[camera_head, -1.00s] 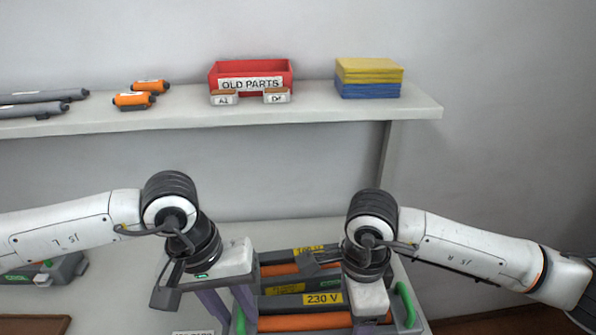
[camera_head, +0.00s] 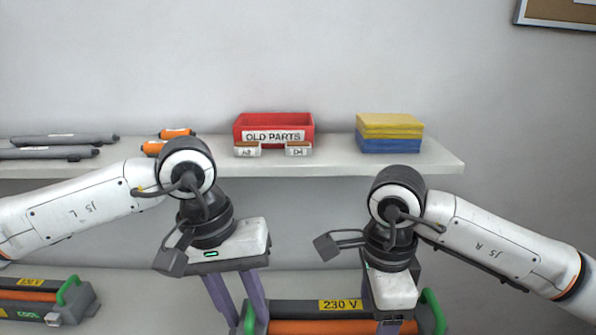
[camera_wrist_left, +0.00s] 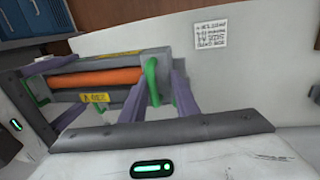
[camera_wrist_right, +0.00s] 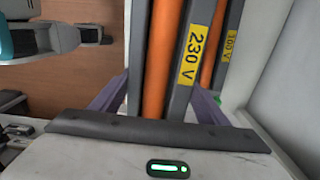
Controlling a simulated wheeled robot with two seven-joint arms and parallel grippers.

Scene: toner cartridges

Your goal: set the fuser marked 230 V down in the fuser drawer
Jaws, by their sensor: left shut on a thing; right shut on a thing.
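The fuser marked 230 V (camera_head: 345,305) is a grey bar with an orange roller, a yellow label and green end handles. In the head view it spans between my two grippers. My left gripper (camera_head: 240,318) is shut on its left green handle, which shows between the purple fingers in the left wrist view (camera_wrist_left: 152,82). My right gripper (camera_head: 396,326) is shut at its other end; that grip is mostly hidden. In the right wrist view, the 230 V label (camera_wrist_right: 195,55) is larger than a neighbouring 100 V label (camera_wrist_right: 229,46). I cannot make out the drawer.
Another fuser (camera_head: 40,300) with a green handle lies on the bench at the left. The shelf (camera_head: 340,163) behind carries grey rollers, orange cartridges, a red OLD PARTS bin (camera_head: 272,127) and yellow and blue packs (camera_head: 390,133). A printed paper (camera_wrist_left: 210,36) shows in the left wrist view.

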